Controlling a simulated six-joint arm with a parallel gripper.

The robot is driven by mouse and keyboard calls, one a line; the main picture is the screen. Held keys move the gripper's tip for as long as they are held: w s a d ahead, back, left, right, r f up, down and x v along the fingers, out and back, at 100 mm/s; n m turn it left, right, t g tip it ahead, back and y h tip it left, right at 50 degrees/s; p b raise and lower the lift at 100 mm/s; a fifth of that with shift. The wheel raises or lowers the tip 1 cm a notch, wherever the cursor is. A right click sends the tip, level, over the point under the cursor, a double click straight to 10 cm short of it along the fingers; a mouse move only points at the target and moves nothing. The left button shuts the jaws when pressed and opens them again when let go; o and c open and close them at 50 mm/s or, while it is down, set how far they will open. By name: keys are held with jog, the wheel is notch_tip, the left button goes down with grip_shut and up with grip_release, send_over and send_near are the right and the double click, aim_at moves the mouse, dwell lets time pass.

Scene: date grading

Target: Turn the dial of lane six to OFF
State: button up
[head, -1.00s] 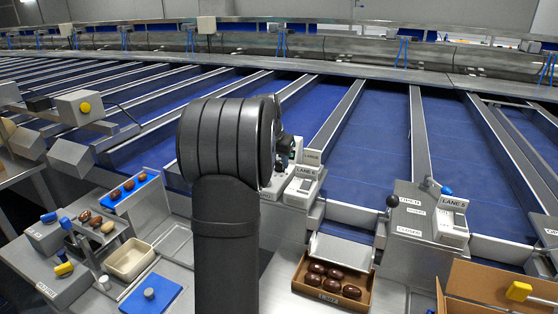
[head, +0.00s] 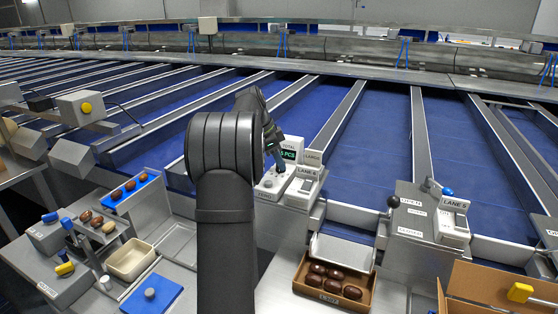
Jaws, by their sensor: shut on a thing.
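A light grey control unit (head: 305,186) with a label that seems to read LANE 6 stands at the middle, at the end of a blue lane. Beside it is a counter box with a green lit display (head: 288,154) reading what looks like 5 PCS under TOTAL. My gripper (head: 279,166) points down at this counter box, just below the display, and is shut on a small part there, seemingly the dial. The dial itself is mostly hidden by the fingers, so its pointing direction cannot be told.
A cardboard tray of dark dates (head: 331,303) lies in front at the right of my arm. Trays and a beige bin (head: 130,260) fill the left.

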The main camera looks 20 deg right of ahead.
jog(key=m+g, duration=0.1)
jog(key=m, duration=0.2)
jog(key=m+g+y, duration=0.1)
jog(key=m, duration=0.2)
jog(key=shift+w+d, duration=0.1)
jog(key=shift+w, duration=0.05)
jog(key=m+y, duration=0.1)
jog(key=m, duration=0.2)
jog(key=m+g+y, duration=0.1)
jog(key=m, duration=0.2)
jog(key=shift+w+d+m, duration=0.1)
jog(key=shift+m, duration=0.2)
jog(key=o, duration=1)
jog(key=shift+g, duration=0.3)
